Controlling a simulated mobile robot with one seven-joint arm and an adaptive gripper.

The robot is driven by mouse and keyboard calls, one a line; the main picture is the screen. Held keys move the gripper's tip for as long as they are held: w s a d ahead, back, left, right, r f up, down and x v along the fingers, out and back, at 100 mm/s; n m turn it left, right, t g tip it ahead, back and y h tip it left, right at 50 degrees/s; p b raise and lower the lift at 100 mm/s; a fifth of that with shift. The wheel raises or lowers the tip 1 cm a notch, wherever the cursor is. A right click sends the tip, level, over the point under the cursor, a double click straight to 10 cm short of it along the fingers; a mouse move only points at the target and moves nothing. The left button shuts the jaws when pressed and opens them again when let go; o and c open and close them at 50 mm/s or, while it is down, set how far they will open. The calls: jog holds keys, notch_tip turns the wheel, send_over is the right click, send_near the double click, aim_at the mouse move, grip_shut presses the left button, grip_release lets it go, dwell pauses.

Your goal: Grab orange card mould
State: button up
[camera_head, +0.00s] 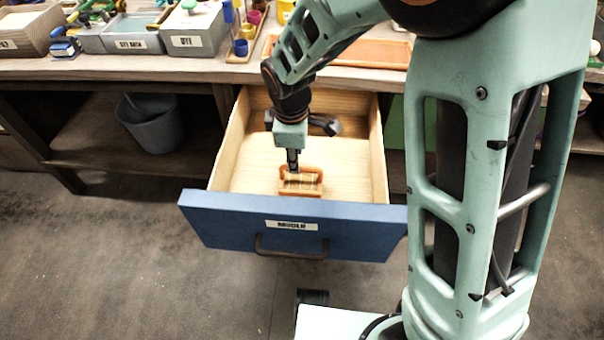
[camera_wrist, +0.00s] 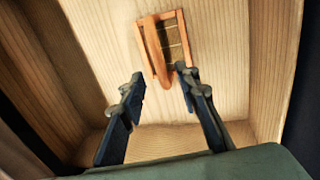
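The orange card mould (camera_head: 301,181) lies on the floor of the open blue-fronted drawer (camera_head: 290,225), near its front panel. It is a small orange frame with a slatted inside, and it also shows in the wrist view (camera_wrist: 188,48) with an orange handle-like bar along one side. My gripper (camera_head: 292,165) points down into the drawer, just above or beside the mould's far edge. In the wrist view my gripper (camera_wrist: 160,80) has its two fingers spread apart with nothing between the tips. The mould sits beyond the fingertips; whether the right one touches it I cannot tell.
The workbench (camera_head: 210,72) above holds grey bins (camera_head: 195,30) and small tools. A grey bucket (camera_head: 150,122) stands on the shelf at left. The drawer floor around the mould is clear.

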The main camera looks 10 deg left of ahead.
jog(key=b, duration=0.2)
send_over(301, 175)
jog(key=s+a, duration=0.1)
jog(key=s, duration=0.1)
notch_tip(301, 175, down, 6)
jog(key=shift+s+f, duration=0.1)
jog(key=shift+s, duration=0.05)
jog(key=shift+c, duration=0.4)
grip_shut()
